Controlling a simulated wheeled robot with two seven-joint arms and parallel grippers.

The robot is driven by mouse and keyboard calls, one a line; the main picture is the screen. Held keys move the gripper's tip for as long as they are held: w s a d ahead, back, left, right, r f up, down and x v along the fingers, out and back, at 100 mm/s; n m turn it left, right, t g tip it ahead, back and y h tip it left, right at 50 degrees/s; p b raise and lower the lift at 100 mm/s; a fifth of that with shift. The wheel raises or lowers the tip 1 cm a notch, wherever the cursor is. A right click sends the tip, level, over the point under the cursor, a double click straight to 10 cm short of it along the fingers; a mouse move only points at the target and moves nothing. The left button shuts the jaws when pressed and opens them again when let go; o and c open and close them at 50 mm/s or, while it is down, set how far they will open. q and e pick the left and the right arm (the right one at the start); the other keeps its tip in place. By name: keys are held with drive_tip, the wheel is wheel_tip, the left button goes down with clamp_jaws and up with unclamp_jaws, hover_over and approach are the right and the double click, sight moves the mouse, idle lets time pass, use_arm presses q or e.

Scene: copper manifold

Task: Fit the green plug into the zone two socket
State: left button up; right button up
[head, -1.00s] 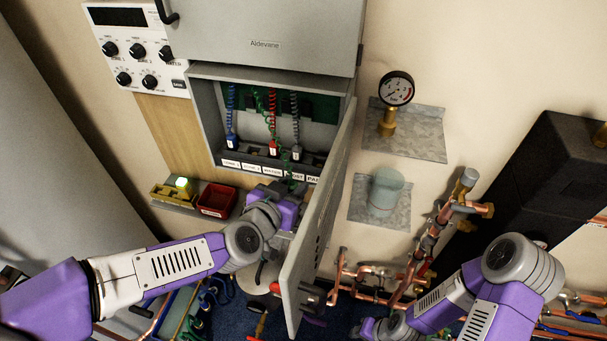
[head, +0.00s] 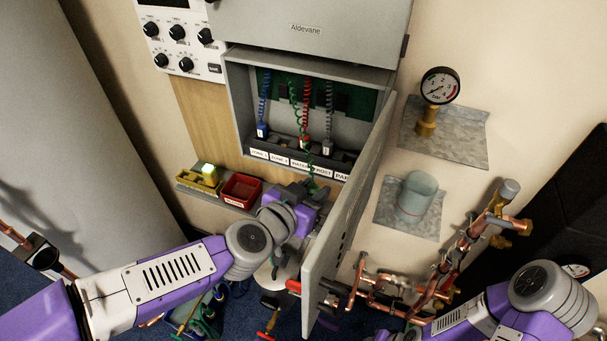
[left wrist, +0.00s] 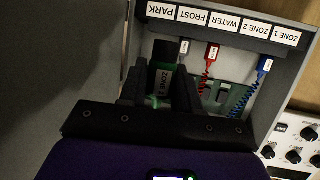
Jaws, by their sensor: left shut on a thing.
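The green plug (left wrist: 163,84), marked ZONE 2, is between the fingers of my left gripper (left wrist: 160,92), which is shut on it. In the head view my left gripper (head: 314,188) is in front of and below the socket row, beside the open door; its fingertips are mostly hidden. The green coiled cord (head: 299,103) runs from inside the box down to it. The zone two label (head: 279,160) sits between the zone one and water labels. No plug stands above it. The plug looks apart from the row. My right gripper is out of frame; only its arm shows.
The blue plug (head: 262,131), red plug (head: 304,141) and grey plug (head: 327,147) stand in the row. The open door (head: 350,215) is close right of my left gripper. A red tray (head: 242,188) and yellow tray (head: 199,183) sit lower left. Copper pipes (head: 440,275) are at right.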

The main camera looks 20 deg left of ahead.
use_arm(q)
drive_tip(key=w+a+n+y+p, duration=0.1)
drive_tip(key=w+a+p, duration=0.2)
drive_tip(key=w+a, duration=0.1)
drive_tip(key=w+a+r+n+y+p, duration=0.1)
drive_tip(key=w+a+p, duration=0.2)
drive_tip(key=w+a, duration=0.2)
drive_tip(key=w+a+r+n+y+p, duration=0.1)
drive_tip(key=w+a+p, duration=0.2)
drive_tip(key=w+a, duration=0.2)
drive_tip(key=shift+w+r+y, duration=0.15)
drive_tip(key=shift+w+y, duration=0.15)
drive_tip(key=shift+w, duration=1.25)
drive_tip(key=shift+w+a+f, duration=0.25)
drive_tip(key=shift+w+a, duration=0.05)
drive_tip(key=shift+f+b, duration=0.95)
drive_tip(key=shift+f, duration=0.65)
drive_tip(key=shift+r, duration=0.15)
drive_tip(key=shift+f+b, duration=0.2)
drive_tip(key=shift+b, duration=0.2)
drive_tip(key=shift+f+b, duration=1)
